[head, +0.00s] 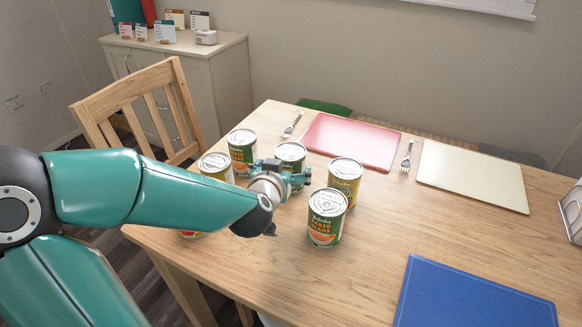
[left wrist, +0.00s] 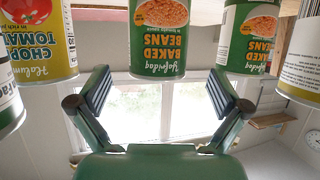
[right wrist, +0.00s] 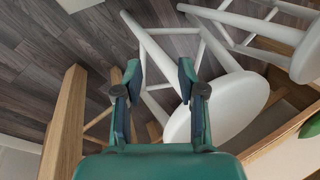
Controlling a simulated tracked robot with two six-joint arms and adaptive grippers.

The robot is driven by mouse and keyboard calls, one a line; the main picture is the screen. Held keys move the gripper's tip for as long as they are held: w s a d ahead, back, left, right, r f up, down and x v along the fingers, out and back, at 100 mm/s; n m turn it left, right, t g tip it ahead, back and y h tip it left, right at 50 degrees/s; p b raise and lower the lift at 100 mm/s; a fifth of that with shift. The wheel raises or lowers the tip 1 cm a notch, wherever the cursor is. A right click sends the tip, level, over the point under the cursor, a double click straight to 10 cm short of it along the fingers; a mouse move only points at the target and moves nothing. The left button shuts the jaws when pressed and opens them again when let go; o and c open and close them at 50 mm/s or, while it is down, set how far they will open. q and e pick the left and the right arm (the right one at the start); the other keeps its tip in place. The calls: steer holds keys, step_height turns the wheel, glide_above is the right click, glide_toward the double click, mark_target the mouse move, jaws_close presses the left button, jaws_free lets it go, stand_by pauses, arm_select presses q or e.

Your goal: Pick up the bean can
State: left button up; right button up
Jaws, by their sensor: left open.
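Two green baked-beans cans show in the left wrist view, which is upside down: one in the middle (left wrist: 160,40) and one at right (left wrist: 249,38). The middle one appears to be the can just beyond my left gripper in the head view (head: 290,152). Another baked-beans can (head: 241,150) stands left of it, and one (head: 327,220) stands nearer me. My left gripper (head: 288,175) is open and empty, with the middle can ahead between its fingers; whether they touch it I cannot tell. My right gripper (right wrist: 160,82) is open and empty, off the table.
Yellow cans stand at right (head: 344,182) and left (head: 216,166) of my left gripper; another can is mostly hidden behind my forearm. Red (head: 352,141), cream (head: 473,176) and blue (head: 470,297) boards lie on the table. White stools (right wrist: 218,108) stand below my right gripper.

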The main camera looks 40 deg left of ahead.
arm_select(q)
steer(key=b+x, duration=0.1)
steer(key=x, duration=0.5)
steer(key=shift+w+d, duration=0.15)
steer(key=shift+w, duration=0.25)
steer(key=shift+c, duration=0.3)
steer(key=c, duration=1.3)
steer(key=shift+c, duration=1.1)
steer(key=shift+r, duration=0.1)
